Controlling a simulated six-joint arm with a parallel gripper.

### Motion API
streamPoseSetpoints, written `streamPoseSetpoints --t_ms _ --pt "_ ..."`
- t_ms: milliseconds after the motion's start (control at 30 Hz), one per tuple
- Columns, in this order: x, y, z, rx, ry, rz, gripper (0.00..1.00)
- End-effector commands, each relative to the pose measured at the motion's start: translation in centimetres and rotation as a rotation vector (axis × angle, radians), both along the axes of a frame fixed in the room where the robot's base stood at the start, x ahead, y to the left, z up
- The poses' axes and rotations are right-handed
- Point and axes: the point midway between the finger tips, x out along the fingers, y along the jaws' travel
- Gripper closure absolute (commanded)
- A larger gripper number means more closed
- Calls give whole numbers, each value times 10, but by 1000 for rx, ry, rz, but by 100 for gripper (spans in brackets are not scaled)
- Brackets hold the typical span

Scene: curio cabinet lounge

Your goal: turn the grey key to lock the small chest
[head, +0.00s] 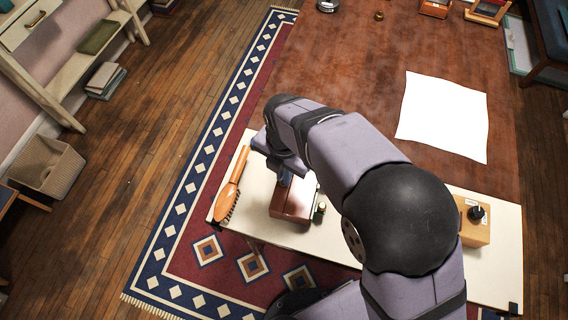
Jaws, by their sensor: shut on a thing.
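The small chest (291,212) is a reddish-brown box on a cream board, left of the middle of the head view. My arm crosses over its right and far side. My gripper (284,180) points down at the chest's far left edge and is shut on the grey key. The key itself is hidden by the gripper and too small to make out, so its angle in the lock cannot be told.
An orange-handled brush (229,196) lies just left of the chest. A small dark jar (320,211) stands close to its right. A wooden box with a black knob (471,226) is farther right on the cream board (500,270). A white sheet (443,115) lies on the brown table (350,60).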

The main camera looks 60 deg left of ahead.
Motion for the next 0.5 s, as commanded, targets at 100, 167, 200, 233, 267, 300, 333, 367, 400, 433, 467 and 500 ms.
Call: streamPoseSetpoints --t_ms 100,167,200,233,267,300,333,367,400,433,467,500 --pt "0 -1 1 -2 0 -142 100" --pt "0 -1 1 -2 0 -217 100" --pt "0 -1 0 -2 0 -265 100" --pt "0 -1 0 -2 0 -303 100" --pt "0 -1 0 -2 0 -340 100" --pt "0 -1 0 -2 0 -389 100" --pt "0 -1 -1 -2 0 -426 100" --pt "0 -1 -1 -2 0 -463 100" --pt "0 -1 -1 -3 0 -512 100" --pt "0 -1 -1 -3 0 -549 100" --pt "0 -1 -1 -3 0 -586 100" --pt "0 -1 -1 -3 0 -635 100"
